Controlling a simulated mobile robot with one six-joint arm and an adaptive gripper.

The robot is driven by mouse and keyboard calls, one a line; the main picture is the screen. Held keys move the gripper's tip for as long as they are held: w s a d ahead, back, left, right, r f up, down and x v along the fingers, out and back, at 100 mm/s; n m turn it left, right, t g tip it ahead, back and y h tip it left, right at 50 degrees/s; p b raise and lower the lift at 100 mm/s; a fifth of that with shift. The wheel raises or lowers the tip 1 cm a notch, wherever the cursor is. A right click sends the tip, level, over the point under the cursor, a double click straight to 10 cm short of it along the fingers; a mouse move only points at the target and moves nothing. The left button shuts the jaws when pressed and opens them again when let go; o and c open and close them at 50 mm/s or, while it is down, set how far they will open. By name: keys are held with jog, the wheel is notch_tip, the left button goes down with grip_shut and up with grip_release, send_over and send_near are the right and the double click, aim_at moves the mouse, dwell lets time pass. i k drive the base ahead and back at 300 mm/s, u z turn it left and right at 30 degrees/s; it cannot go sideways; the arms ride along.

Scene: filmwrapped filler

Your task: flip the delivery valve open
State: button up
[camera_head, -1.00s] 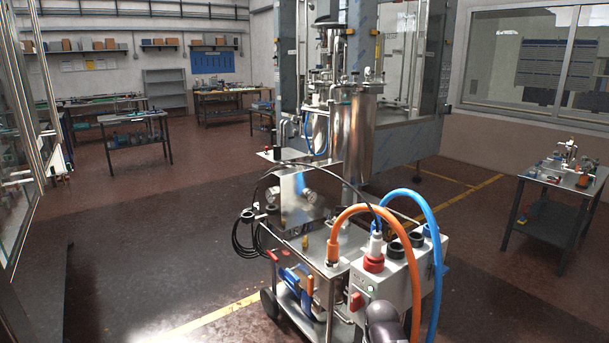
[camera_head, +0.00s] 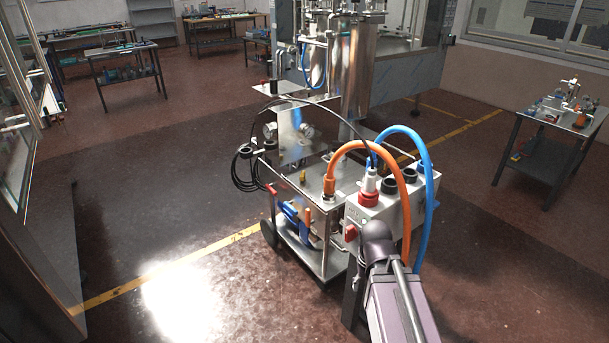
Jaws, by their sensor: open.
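I cannot single out the delivery valve with certainty. The wheeled pump cart (camera_head: 330,268) stands in the middle. On its lower deck sit blue parts (camera_head: 290,210) and an upright orange part (camera_head: 308,217), partly behind the cart frame. A small yellow part (camera_head: 302,176) stands on the cart top. An orange hose (camera_head: 345,149) and a blue hose (camera_head: 428,165) arch over the cart's right side. My dark arm reaches in from the bottom right in front of the grey box. My gripper is not visible.
The grey box (camera_head: 405,205) carries a red knob (camera_head: 350,233) and a red-and-white plug (camera_head: 369,190). Steel vessels (camera_head: 357,70) stand behind the cart. A small table (camera_head: 545,112) is at the right. A glass panel (camera_head: 15,150) edges the left. Floor left of the cart is free.

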aim_at(307, 211)
jog(key=u, duration=0.4)
jog(key=i, duration=1.15)
jog(key=z, duration=0.15)
